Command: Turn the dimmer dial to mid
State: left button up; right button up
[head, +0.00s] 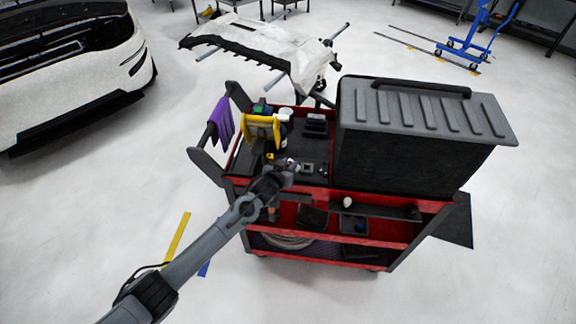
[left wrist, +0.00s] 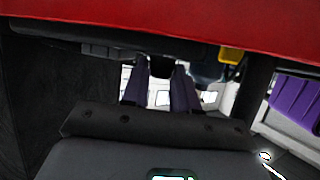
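My left gripper (head: 286,168) is at the front left edge of the red tool cart (head: 345,196) in the head view, beside the small items on its top. In the left wrist view its two purplish fingers (left wrist: 160,84) stand apart, with a bright gap between them and nothing clearly held. I cannot make out the dimmer dial for certain. A small dark box (head: 307,168) lies on the cart top just right of the gripper; I cannot tell whether it carries the dial. My right gripper is not in view.
A large black case (head: 410,145) fills the cart's right side. A yellow item (head: 262,128) and a purple cloth (head: 222,121) are at its left. A red edge (left wrist: 160,22) crosses the top of the left wrist view. The floor left of the cart is mostly clear.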

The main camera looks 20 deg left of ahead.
pick_arm(q)
grip_shut()
jog(key=shift+a+m+h, duration=0.15)
jog(key=shift+m+h, duration=0.15)
jog(key=shift+m+h+p, duration=0.3)
jog(key=shift+m+h, duration=0.1)
jog(key=shift+h, duration=0.1)
jog(key=shift+o, duration=2.4)
grip_release()
jog(key=shift+s+r, duration=0.25)
jog(key=shift+s, duration=0.15)
jog(key=p+v, duration=0.3)
jog(key=v, duration=0.7)
